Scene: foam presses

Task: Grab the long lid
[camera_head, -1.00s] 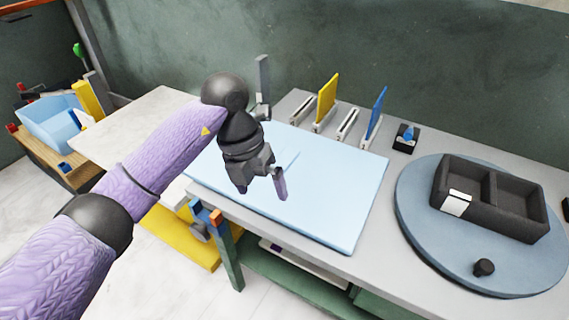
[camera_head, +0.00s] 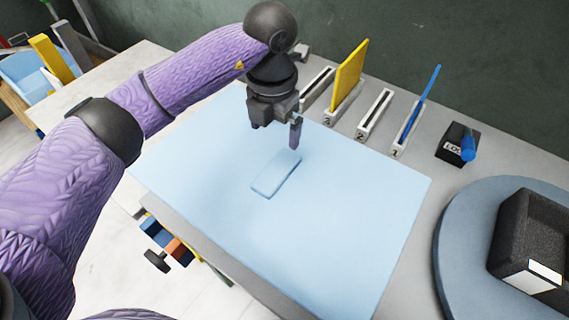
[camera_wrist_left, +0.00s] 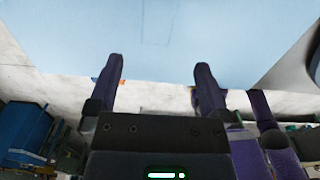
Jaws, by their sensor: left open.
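A long, pale blue lid (camera_head: 276,174) lies flat on the light blue mat (camera_head: 330,240), nearly the same colour as the mat. My left gripper (camera_head: 274,128) is above the mat just behind the lid, pointing down and apart from it. Its two fingers are spread and nothing is between them. In the left wrist view the open fingers (camera_wrist_left: 155,80) reach toward the mat, and a faint outline of the lid (camera_wrist_left: 157,28) shows ahead between them. My right gripper is not in view.
Several numbered slots stand behind the mat, with a yellow panel (camera_head: 349,76) and a blue panel (camera_head: 421,104) upright in two of them. A black block (camera_head: 455,145) labelled LOG is to their right. A round blue turntable (camera_head: 458,245) bears a dark foam box (camera_head: 535,235).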

